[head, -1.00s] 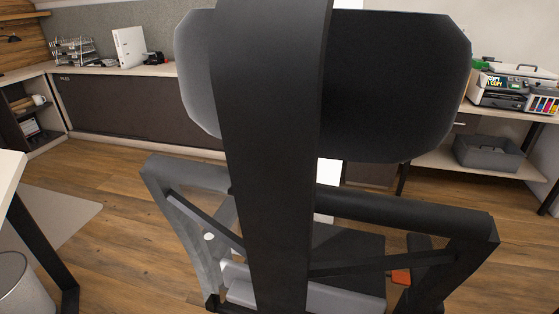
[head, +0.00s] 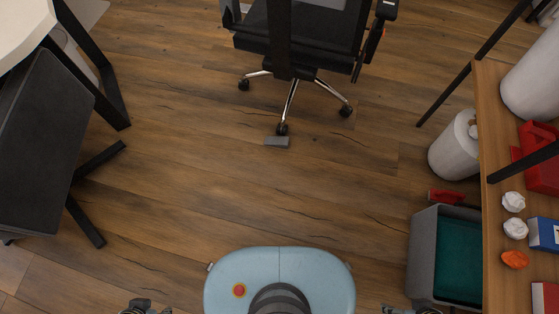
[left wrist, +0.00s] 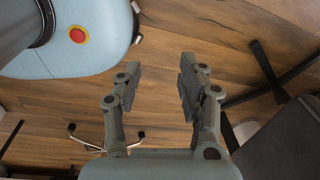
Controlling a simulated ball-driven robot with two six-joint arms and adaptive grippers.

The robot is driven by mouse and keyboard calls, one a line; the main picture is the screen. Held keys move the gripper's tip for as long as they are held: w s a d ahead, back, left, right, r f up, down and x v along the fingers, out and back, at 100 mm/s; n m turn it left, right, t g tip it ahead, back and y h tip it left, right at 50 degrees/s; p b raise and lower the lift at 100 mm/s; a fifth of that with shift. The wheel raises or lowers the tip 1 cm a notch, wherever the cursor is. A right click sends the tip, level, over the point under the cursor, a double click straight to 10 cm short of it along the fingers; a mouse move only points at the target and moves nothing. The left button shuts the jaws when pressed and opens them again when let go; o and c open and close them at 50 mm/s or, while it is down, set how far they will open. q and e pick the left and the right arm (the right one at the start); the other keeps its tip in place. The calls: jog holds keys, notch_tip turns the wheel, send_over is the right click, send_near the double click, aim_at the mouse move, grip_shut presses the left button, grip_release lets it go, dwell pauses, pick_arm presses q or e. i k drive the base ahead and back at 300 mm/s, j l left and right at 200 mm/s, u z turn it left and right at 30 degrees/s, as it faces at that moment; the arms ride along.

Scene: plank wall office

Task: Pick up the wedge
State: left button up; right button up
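A small grey block (head: 277,142), which looks like the wedge, lies on the wood floor against the nearest caster of the black office chair (head: 283,40). Its exact shape is too small to tell. In the head view my left gripper (head: 147,306) shows only partly at the bottom edge, far from the block. In the left wrist view my left gripper (left wrist: 158,82) is open, with nothing between its fingers. My right gripper (head: 412,309) is barely in view at the bottom edge, so its fingers cannot be judged.
A dark chair or panel (head: 40,140) with black legs stands at the left by a pale table (head: 22,28). At the right are a grey bin (head: 422,250), a white cylinder (head: 455,150) and a wooden shelf (head: 490,130). The floor between my base and the block is clear.

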aim_at(282, 142)
jog(key=k, duration=0.25)
jog(key=i+l+u, duration=0.3)
jog(key=i, duration=0.3)
jog(key=i+l+u, duration=0.35)
jog(key=i, duration=0.2)
